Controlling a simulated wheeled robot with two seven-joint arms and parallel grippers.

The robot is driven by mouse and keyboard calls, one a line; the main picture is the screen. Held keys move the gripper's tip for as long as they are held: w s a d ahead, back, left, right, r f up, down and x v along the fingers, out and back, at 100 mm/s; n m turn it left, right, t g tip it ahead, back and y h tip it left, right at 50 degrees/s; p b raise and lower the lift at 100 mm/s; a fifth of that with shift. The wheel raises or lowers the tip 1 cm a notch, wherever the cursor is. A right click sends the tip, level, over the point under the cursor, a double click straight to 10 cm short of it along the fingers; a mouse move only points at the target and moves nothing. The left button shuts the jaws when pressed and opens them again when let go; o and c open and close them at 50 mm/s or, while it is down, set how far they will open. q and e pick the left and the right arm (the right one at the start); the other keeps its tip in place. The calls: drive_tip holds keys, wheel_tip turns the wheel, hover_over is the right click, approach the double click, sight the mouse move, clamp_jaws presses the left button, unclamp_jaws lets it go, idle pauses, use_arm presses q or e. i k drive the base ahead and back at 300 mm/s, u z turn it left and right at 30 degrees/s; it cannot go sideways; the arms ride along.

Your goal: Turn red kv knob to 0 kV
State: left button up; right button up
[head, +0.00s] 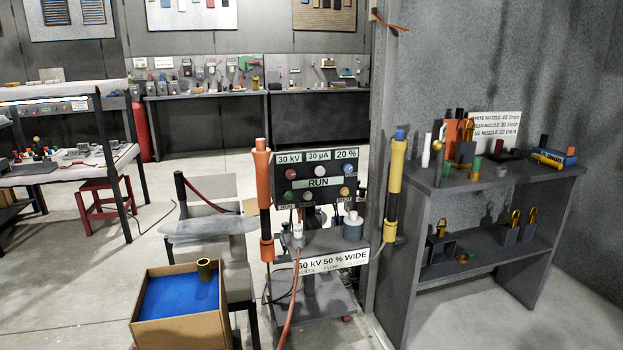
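The red kV knob (292,170) is small and sits at the upper left of a dark control panel (281,184). The kV display (289,160) above it reads 30 kV. The knob's pointer is too small to read. To its right are a pale knob (320,171) under a display reading 30 µA and a blue knob (346,168) under one reading 20 %. A green RUN display (318,183) lies below the knobs. Neither of my grippers is in view.
An orange-and-black wand (262,190) and a yellow-and-black wand (396,170) stand upright beside the panel. A cardboard box (180,331) with blue inside is in front left. A grey shelf bench (480,182) stands right. A sign (332,262) reads 60 kV 50 % WIDE.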

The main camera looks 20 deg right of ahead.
sight(290, 174)
drive_tip(key=z, duration=1.65)
drive_tip(key=i, duration=2.35)
drive_tip(key=u, duration=1.25)
